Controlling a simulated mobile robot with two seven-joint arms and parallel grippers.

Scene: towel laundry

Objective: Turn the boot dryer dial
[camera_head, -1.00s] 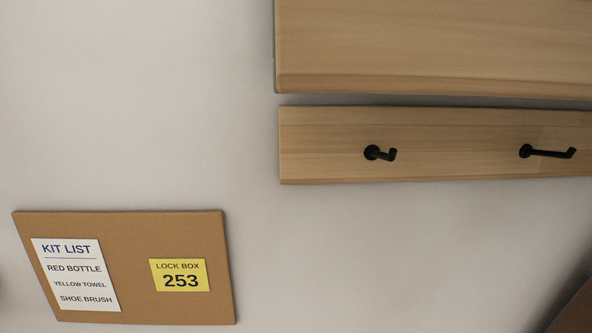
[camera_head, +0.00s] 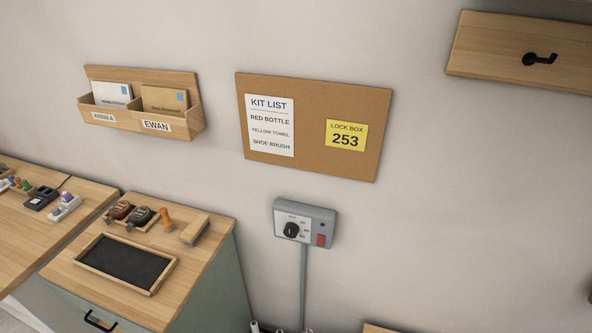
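A grey control box (camera_head: 305,222) is mounted on the wall below the cork board. It has a black round dial (camera_head: 291,230) on a white marked plate and a red switch (camera_head: 321,240) at its right. The dial's markings are too small to read. A grey conduit (camera_head: 303,285) runs down from the box. The boot dryer itself cannot be made out; only small pale tips show at the bottom edge below the conduit. Neither of my grippers is in view.
A cork board (camera_head: 225,118) with a kit list and a yellow "LOCK BOX 253" note hangs above. A cabinet (camera_head: 190,240) stands at the left with a black-lined tray (camera_head: 125,262). A letter holder (camera_head: 140,105) and hook rail (camera_head: 520,55) are on the wall. Wall right of the box is clear.

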